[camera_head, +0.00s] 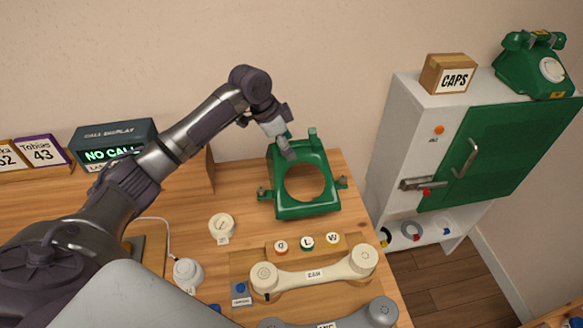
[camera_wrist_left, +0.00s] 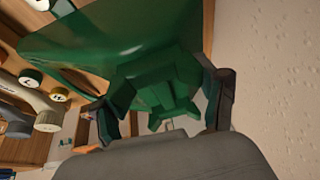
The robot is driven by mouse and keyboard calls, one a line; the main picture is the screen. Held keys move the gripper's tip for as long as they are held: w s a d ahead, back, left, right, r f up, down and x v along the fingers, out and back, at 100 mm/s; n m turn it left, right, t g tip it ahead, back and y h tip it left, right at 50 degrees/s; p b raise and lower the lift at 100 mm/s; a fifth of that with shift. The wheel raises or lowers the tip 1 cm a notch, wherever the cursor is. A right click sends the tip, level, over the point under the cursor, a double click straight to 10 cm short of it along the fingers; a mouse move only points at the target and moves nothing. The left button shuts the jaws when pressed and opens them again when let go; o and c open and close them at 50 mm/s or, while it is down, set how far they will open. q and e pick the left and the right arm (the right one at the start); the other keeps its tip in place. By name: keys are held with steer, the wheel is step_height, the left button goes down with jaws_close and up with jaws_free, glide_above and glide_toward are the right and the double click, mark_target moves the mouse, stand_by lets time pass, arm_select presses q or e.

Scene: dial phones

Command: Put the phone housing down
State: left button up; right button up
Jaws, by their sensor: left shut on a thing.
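The green phone housing (camera_head: 308,207), with a large round hole in its face, is at the back right of the wooden table in the head view. I cannot tell whether it rests on the table or hangs just above it. My left gripper (camera_head: 287,147) is shut on its back edge, near the raised cradle part. In the left wrist view the housing (camera_wrist_left: 110,45) fills the upper middle, with the fingers of my left gripper (camera_wrist_left: 165,110) on both sides of its green cradle part. My right gripper is not in view.
A cream handset (camera_head: 315,274) lies in front, with several lettered caps (camera_head: 307,243) behind it. A round cream dial (camera_head: 222,226) lies left of the housing. A white cabinet (camera_head: 406,120) with a green door stands right, bearing a CAPS box (camera_head: 448,74) and a green phone (camera_head: 532,68).

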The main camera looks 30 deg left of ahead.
arm_select(q)
steer(key=shift+f, duration=2.65)
steer(key=o, duration=1.5)
steer(key=shift+f, duration=0.15)
steer(key=v, duration=1.2)
